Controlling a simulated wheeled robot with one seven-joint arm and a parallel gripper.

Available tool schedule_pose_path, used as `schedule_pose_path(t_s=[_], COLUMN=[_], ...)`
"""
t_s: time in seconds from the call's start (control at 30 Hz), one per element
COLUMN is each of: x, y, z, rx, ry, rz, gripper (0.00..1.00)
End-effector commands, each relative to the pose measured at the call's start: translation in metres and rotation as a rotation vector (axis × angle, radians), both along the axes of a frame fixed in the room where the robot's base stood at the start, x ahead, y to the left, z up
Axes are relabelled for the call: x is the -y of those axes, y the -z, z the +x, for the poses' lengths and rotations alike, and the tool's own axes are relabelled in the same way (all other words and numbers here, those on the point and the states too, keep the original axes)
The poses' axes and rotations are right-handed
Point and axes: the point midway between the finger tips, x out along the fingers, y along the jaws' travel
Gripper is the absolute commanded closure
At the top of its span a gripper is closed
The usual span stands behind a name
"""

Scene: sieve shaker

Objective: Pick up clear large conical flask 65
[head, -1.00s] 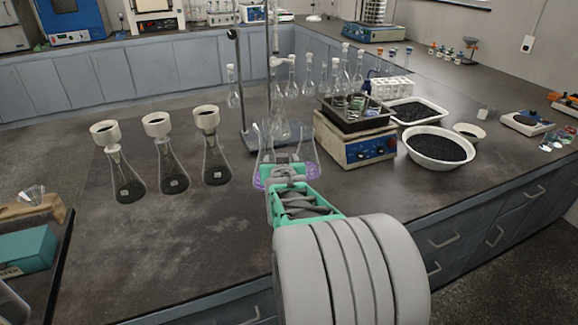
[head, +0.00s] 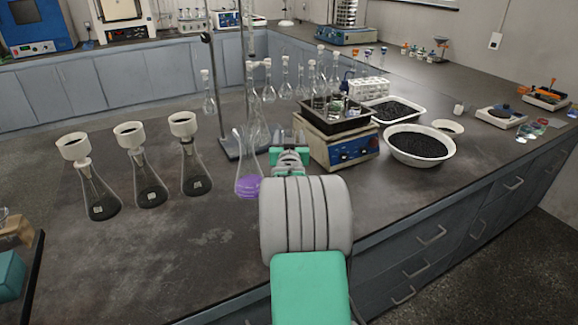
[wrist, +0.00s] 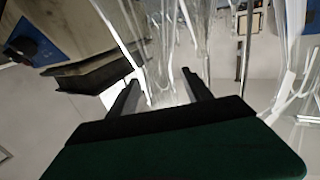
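Two conical flasks showed near my gripper; now one, with purple liquid (head: 248,180), stands upright on the bench just left of my gripper in the head view. The clear large conical flask cannot be singled out in the head view; my arm covers the spot on its right. My gripper (wrist: 160,80) shows two dark fingers spread apart in the wrist view. Clear glass (wrist: 160,40) shows between and beyond the fingers, but I cannot tell which vessel it is or whether the fingers touch it. The fingertips are mostly hidden in the head view.
Three flasks with white funnels (head: 140,175) stand on the left. A blue-fronted hotplate (head: 340,150) stands close on the right, with a white bowl of dark grains (head: 418,158) beyond. A stand (head: 222,100) and several volumetric flasks stand behind.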

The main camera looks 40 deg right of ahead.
Motion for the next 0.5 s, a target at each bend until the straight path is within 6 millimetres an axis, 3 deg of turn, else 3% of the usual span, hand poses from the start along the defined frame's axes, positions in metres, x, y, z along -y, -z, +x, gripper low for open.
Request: schedule_pose_path(t_s=[0.5], x=[-0.0003], y=[0.0003], z=[-0.0003], rx=[-0.001], ry=[0.0], rz=[0.001], gripper=[0.85])
